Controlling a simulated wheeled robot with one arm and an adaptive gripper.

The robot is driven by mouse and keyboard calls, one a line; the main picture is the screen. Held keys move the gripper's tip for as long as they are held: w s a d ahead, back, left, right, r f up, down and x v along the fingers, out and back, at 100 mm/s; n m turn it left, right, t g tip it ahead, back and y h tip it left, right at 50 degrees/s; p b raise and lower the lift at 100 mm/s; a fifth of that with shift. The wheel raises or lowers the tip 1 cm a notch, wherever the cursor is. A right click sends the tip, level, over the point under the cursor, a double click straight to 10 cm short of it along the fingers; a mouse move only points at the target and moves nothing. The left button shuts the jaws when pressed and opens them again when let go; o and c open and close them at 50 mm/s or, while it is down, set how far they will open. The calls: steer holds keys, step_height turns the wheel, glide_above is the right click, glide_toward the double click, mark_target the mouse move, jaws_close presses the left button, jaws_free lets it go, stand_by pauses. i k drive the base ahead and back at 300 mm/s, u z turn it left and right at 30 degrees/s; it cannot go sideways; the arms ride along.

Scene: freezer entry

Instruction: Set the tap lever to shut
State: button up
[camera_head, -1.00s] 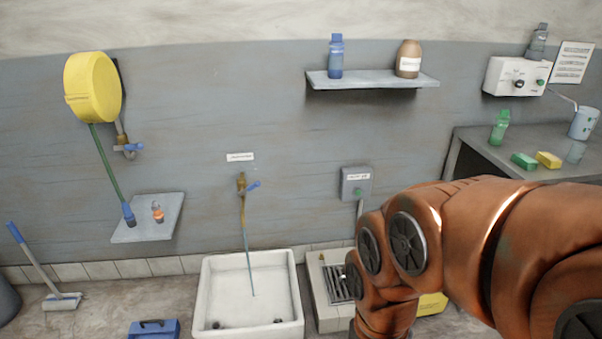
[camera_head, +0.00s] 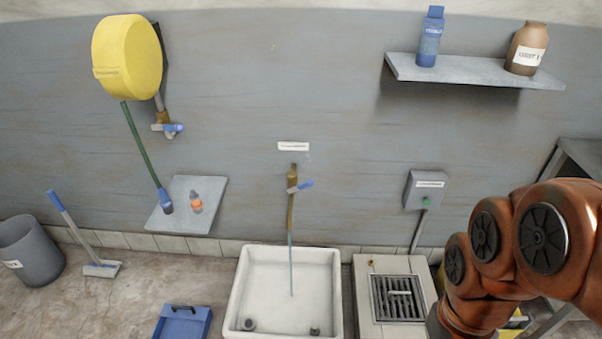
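A brass wall tap (camera_head: 292,200) with a blue lever (camera_head: 305,185) is above the white sink (camera_head: 283,252), under a small white label (camera_head: 293,146). The lever points right and slightly up. A thin blue stream (camera_head: 291,265) runs from the tap down into the sink. A second brass tap (camera_head: 162,117) with a blue lever (camera_head: 173,128) is on the wall below the yellow hose reel (camera_head: 128,57). My orange arm shows at the lower right, well to the right of the sink tap. My gripper is out of view.
A grey box with a green button (camera_head: 426,190) is on the wall above a grated drain unit (camera_head: 398,265). A shelf (camera_head: 470,71) holds two bottles. A small shelf (camera_head: 200,220), a blue tray (camera_head: 183,325), a squeegee (camera_head: 80,235) and a grey bin (camera_head: 30,250) are at left.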

mark_target(310, 182)
steer(key=u, duration=0.75)
steer(key=i, duration=0.85)
steer(key=u, duration=1)
